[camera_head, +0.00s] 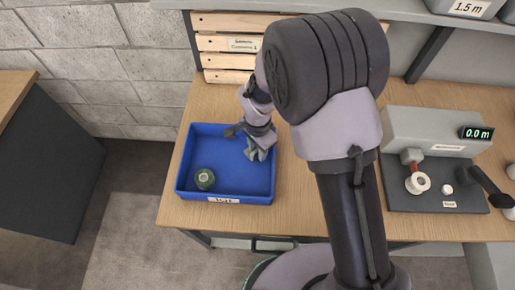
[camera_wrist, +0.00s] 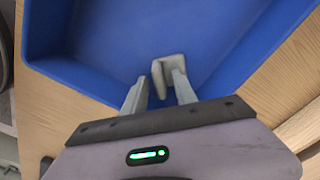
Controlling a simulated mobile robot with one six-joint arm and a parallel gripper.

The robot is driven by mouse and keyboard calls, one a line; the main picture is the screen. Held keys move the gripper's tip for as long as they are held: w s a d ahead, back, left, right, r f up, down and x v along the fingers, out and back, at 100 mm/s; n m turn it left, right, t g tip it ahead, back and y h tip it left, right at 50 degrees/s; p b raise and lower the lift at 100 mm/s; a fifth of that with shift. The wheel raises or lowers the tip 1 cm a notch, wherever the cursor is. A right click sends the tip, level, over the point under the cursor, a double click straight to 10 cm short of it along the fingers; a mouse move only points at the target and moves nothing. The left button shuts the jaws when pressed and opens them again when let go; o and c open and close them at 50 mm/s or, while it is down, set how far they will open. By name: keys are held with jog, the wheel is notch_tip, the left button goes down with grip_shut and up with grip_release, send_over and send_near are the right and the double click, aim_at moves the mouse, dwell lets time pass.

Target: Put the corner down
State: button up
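The corner (camera_wrist: 158,78) is a small light-grey angled piece, seen at the fingertips in the wrist view. One leg lies between the two fingers and the other reaches past the tip of the right finger. My gripper (camera_wrist: 160,85) points down inside the blue tray (camera_head: 225,134), in its right half. The fingers stand apart, and a narrow gap shows between the left finger and the corner. Whether the corner touches the tray floor is hard to tell. In the head view my gripper (camera_head: 260,153) hides most of the corner.
A green roll (camera_head: 205,179) lies in the tray's front left. The tray stands on a wooden table (camera_head: 300,215). A grey device with a "0.0 m" display (camera_head: 477,133) is at the right. Wooden slats (camera_head: 228,60) stand behind the tray. The tray's middle is clear.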

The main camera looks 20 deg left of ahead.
jog(key=w+d+r+t+y+p, duration=0.1)
jog(key=d+r+p, duration=0.15)
jog(key=r, duration=0.85)
jog(key=w+d+r+p, duration=0.1)
jog(key=d+r, duration=0.3)
jog(key=r, duration=0.6)
jog(key=s+d+r+t, duration=0.2)
jog(key=s+d+r, duration=0.5)
jog(key=d, duration=0.2)
jog(key=s+d+r+n+t+y, duration=0.1)
jog(key=s+d+r+t, duration=0.1)
jog(key=s+d+r, duration=0.5)
jog(key=d, duration=0.3)
jog(key=shift+t, duration=0.4)
